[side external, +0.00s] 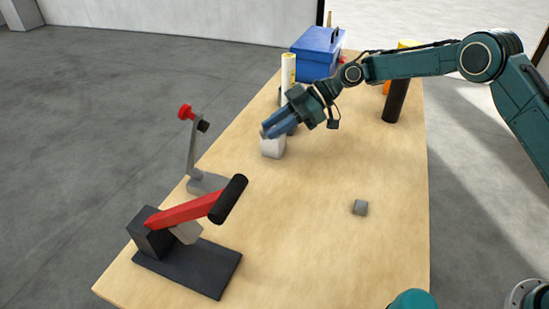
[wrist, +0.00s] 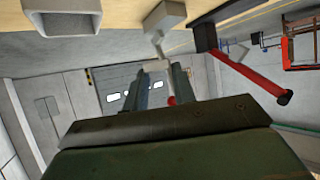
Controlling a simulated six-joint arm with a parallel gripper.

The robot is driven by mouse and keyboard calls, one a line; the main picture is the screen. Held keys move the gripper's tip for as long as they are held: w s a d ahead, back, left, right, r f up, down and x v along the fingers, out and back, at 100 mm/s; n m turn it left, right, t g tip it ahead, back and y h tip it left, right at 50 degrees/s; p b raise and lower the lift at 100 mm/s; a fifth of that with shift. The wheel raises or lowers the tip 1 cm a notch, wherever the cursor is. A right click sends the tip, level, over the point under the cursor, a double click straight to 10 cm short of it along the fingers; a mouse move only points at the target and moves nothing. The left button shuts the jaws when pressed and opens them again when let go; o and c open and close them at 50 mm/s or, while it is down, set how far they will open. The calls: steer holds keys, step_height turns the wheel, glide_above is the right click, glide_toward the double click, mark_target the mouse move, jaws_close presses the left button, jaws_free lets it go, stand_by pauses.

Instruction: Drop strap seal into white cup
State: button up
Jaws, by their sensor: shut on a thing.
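The white cup (side external: 272,148) stands on the wooden table, left of its middle in the side view. In the wrist view the cup (wrist: 67,18) is at the top left, its open mouth showing, to the left of the fingertips. My gripper (side external: 266,131) has blue fingers and is tilted, its tips at the cup's upper edge in the side view; their exact height above it is unclear. In the wrist view my gripper (wrist: 156,75) is shut on a small pale piece (wrist: 156,65), seemingly the strap seal. The fingers hide the piece in the side view.
A red-handled lever tool (side external: 190,212) and a red-knobbed lever (side external: 192,150) stand at the left. A blue box (side external: 318,50), a pale cylinder (side external: 288,72) and a dark cylinder (side external: 395,100) are at the back.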

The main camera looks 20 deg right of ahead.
steer(key=w+d+r+m+t+h, duration=0.1)
steer(key=w+d+r+m+t, duration=0.2)
steer(key=w+d+r, duration=0.2)
steer(key=shift+w+d+r+m+t, duration=0.3)
steer(key=shift+w+d+r+t, duration=0.1)
steer(key=shift+w+r, duration=0.3)
steer(key=shift+f, duration=0.2)
steer(key=shift+f, duration=2.85)
steer(key=o, duration=1.1)
steer(key=shift+d, duration=0.1)
